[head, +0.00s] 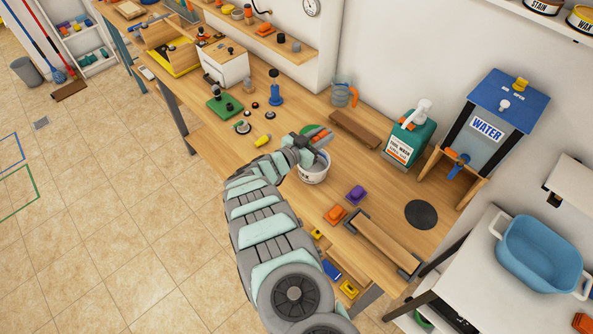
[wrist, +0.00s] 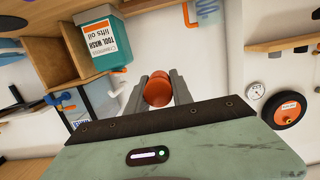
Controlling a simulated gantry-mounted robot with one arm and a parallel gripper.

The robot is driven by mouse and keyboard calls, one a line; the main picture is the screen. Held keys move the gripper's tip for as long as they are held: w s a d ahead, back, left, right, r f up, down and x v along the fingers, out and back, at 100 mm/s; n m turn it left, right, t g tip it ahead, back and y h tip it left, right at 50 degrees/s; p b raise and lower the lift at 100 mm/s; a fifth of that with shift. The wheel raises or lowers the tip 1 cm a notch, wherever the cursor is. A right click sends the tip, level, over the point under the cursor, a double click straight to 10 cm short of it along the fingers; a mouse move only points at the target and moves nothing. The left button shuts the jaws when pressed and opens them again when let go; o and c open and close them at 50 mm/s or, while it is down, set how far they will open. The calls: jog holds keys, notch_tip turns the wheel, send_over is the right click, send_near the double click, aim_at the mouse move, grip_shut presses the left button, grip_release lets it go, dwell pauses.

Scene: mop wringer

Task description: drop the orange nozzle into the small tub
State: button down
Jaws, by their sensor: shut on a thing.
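My gripper (head: 311,142) is above the workbench, at the far rim of the small white tub (head: 314,175). In the wrist view my gripper's two grey fingers (wrist: 158,92) are shut on the orange nozzle (wrist: 158,88), whose round orange end shows between them. In the head view a little orange shows at the fingertips. The tub stands upright on the bench with dark lettering on its front. My gripper and wrist cover part of its opening, so its inside is mostly hidden. I cannot tell whether the nozzle is fully over the opening.
A yellow piece (head: 262,141) lies left of the tub. Purple (head: 356,193) and orange (head: 335,214) blocks lie to its right. A wooden block (head: 354,128), a tool wash bottle (head: 409,140) and a water dispenser (head: 492,120) stand behind. A dark round mat (head: 421,214) lies right.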

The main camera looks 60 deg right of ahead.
jog(key=shift+f+b, duration=0.35)
jog(key=shift+f, duration=0.15)
notch_tip(320, 180, down, 5)
jog(key=b, duration=0.3)
jog(key=shift+b, duration=0.3)
jog(key=c, duration=1)
grip_release()
jog(key=shift+c, duration=0.2)
jog(key=v, duration=1)
jog(key=shift+a+b, duration=0.35)
jog(key=shift+b, duration=0.05)
jog(key=shift+w, duration=0.1)
